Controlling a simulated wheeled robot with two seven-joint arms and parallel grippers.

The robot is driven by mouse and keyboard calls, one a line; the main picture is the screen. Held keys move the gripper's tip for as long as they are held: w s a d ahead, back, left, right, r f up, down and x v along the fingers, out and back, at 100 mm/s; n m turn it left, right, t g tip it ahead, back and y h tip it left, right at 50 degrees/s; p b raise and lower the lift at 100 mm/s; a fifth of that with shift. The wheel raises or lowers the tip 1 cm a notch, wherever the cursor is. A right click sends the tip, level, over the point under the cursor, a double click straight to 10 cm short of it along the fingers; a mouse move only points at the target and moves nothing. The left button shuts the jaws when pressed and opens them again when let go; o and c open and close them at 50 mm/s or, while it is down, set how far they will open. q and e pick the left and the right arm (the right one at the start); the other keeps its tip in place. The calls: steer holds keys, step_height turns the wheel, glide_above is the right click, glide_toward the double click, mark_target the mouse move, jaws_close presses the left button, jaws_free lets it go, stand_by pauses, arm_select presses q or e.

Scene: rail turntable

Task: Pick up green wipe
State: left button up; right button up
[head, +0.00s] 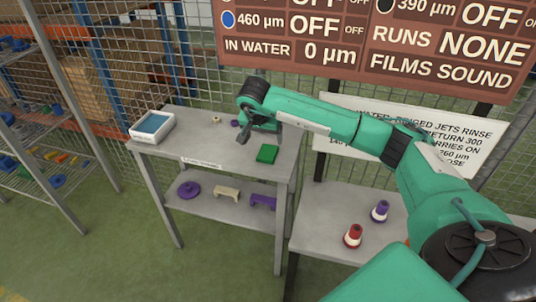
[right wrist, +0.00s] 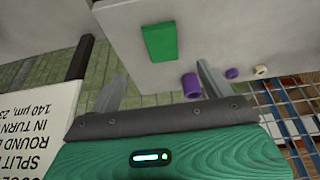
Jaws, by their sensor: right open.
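The green wipe (head: 267,154) is a flat green rectangle lying on the top of the grey table (head: 184,148), near its right front edge. In the right wrist view the wipe (right wrist: 160,41) lies ahead of the fingers, roughly between their lines, with nothing touching it. My right gripper (head: 243,136) is above the tabletop, to the left of the wipe in the head view. Its two fingers (right wrist: 161,86) are spread apart with nothing between them. My left gripper is not in view.
A white tray with a blue inside (head: 133,134) stands at the table's left end. A purple piece (right wrist: 191,86) and a small beige ring (right wrist: 261,72) are near my right gripper. Purple and beige parts lie on the lower shelf.

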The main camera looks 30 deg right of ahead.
glide_toward(268, 152)
step_height(268, 152, down, 2)
steer(key=shift+w+d+f+p, duration=0.1)
steer(key=shift+d+f+p, duration=0.1)
steer(key=shift+p, duration=0.2)
steer(key=shift+w+d+f, duration=0.1)
steer(key=shift+w+f, duration=0.05)
steer(key=shift+f, duration=0.25)
steer(key=x, duration=0.2)
steer(key=p+x, duration=0.1)
steer(key=x, duration=0.1)
steer(key=shift+w+d+f, duration=0.25)
steer(key=shift+w, duration=0.05)
steer(key=shift+c, duration=0.6)
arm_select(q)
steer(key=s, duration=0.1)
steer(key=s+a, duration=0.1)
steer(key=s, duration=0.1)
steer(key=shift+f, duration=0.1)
arm_select(e)
steer(key=c, duration=0.9)
